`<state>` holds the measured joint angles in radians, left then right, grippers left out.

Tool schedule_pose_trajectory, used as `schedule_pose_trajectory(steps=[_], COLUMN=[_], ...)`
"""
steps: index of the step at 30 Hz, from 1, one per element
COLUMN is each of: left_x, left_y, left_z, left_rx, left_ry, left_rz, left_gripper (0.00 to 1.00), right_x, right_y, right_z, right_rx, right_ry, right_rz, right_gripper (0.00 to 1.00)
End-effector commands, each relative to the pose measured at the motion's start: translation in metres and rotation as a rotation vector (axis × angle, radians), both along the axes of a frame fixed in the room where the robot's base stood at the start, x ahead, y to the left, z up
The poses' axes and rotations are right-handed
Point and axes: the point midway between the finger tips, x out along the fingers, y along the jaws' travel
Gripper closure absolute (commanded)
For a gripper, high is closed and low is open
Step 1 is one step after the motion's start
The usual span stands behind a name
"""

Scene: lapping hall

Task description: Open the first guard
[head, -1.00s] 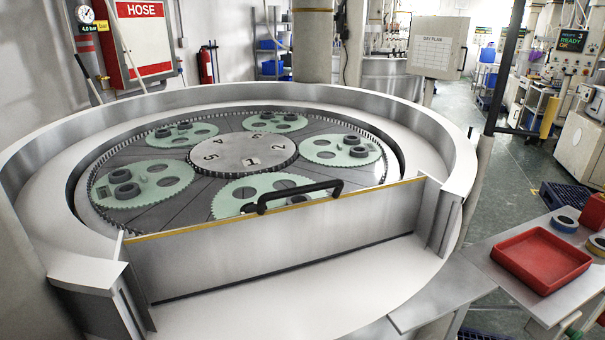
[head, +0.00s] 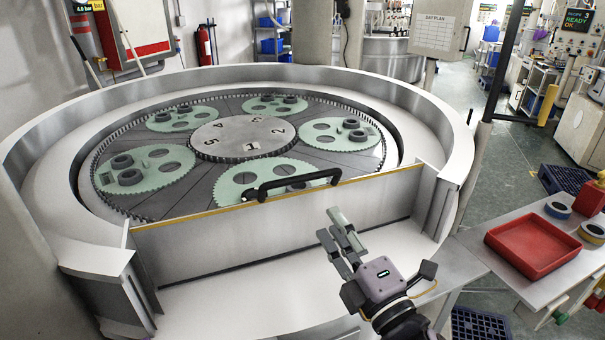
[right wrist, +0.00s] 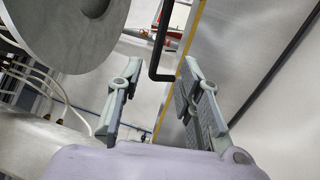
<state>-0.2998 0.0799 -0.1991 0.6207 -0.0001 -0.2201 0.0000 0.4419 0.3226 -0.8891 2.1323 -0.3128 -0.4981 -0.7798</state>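The guard (head: 280,225) is a flat metal panel with a yellow top edge across the front of the round lapping machine. It stands upright between two metal posts and looks closed. Its black bar handle (head: 292,184) sits on the top edge. My right gripper (head: 338,222) is in front of the panel, below and right of the handle, and holds nothing. In the right wrist view its two fingers (right wrist: 160,90) are apart, with the handle (right wrist: 158,55) ahead of and between them, not touched. My left gripper is not in view.
Inside the ring lie several green toothed discs (head: 160,166) around a numbered centre plate (head: 243,137). A side table at right holds a red tray (head: 538,255) and tape rolls (head: 558,210). A post (head: 492,115) stands behind it. The ledge before the guard is clear.

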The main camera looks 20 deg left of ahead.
Motion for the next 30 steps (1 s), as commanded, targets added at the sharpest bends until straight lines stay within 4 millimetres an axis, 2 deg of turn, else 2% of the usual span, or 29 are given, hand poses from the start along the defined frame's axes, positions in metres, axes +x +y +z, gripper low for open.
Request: schedule_pose_trajectory(steps=[1, 6, 18, 24, 30], left_x=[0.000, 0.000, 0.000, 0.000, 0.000], left_y=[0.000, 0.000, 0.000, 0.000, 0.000], left_z=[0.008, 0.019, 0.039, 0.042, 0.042], left_rx=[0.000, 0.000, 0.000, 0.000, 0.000], left_ry=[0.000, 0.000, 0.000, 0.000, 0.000], left_rz=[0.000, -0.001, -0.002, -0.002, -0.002], left_gripper=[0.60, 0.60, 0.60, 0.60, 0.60], right_x=[0.008, 0.034, 0.084, 0.095, 0.097], right_y=[0.008, 0.032, 0.077, 0.087, 0.090], right_z=[0.007, 0.013, 0.025, 0.026, 0.026], right_rx=[0.001, 0.002, 0.002, 0.000, 0.002], right_ry=[0.000, 0.002, 0.003, 0.003, 0.003], right_rz=[0.000, 0.001, -0.001, -0.002, 0.000], right_gripper=[0.67, 0.67, 0.67, 0.67, 0.67])
